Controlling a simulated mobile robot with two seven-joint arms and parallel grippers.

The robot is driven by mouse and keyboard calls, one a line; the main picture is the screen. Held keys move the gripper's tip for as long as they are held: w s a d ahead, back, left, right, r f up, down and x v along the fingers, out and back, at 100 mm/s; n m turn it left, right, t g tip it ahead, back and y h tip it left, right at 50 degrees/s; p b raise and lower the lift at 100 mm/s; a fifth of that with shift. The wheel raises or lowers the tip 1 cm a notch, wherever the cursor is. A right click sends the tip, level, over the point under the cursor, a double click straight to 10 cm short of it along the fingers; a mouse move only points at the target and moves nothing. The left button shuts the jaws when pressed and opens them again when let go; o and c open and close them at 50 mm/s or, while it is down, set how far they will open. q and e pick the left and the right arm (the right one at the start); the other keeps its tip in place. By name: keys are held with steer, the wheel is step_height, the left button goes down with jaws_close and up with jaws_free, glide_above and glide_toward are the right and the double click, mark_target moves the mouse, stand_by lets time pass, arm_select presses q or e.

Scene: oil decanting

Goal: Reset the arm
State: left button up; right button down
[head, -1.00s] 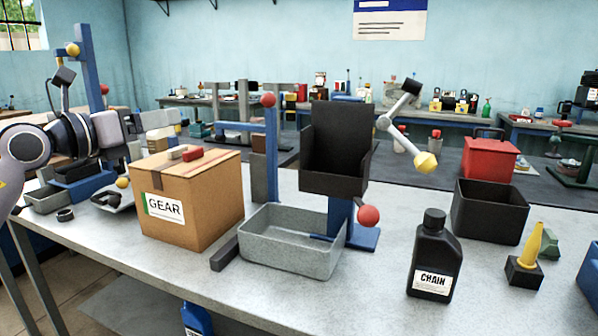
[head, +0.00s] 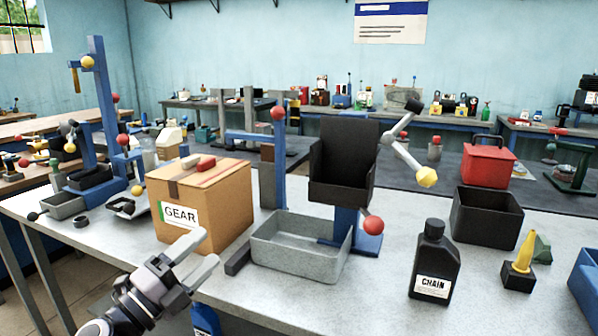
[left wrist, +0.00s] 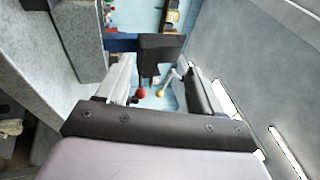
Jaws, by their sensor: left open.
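My left gripper (head: 204,252) is in the lower left of the head view, in front of the table edge and below the cardboard box labelled GEAR (head: 218,208). Its two fingers are apart, with nothing between them. In the left wrist view the fingers (left wrist: 157,80) frame a black hopper (left wrist: 160,47) on a blue stand, farther off. In the head view this hopper (head: 340,160) stands upright behind a grey tray (head: 285,262). My right gripper is in neither view.
A black CHAIN bottle (head: 433,265) stands near the table's front edge. To its right are a black bin (head: 487,217) and a yellow funnel-like piece (head: 525,250). A blue stand (head: 100,100) rises at the left. Bare tabletop lies between the tray and the bottle.

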arm_select(q)
steer(key=s+a+f+n+y+p, duration=0.1)
steer(key=s+a+f+n+y, duration=0.1)
steer(key=s+f+n+y, duration=0.45)
steer(key=s+a+f+n+y+p, duration=0.1)
steer(key=s+f+n+y, duration=0.15)
steer(key=f+n, duration=0.7)
steer(key=s+f+n+g+p, duration=0.1)
steer(key=s+f+n+g, duration=0.2)
steer(key=s+f, duration=0.3)
steer(key=s+f+n+g+y+p, duration=0.1)
steer(key=s+f+n+g, duration=0.3)
steer(key=s, duration=0.7)
step_height(320, 180, down, 3)
steer(key=shift+s+r+n, duration=0.1)
steer(key=shift+s+n, duration=0.15)
steer(key=shift+n, duration=0.05)
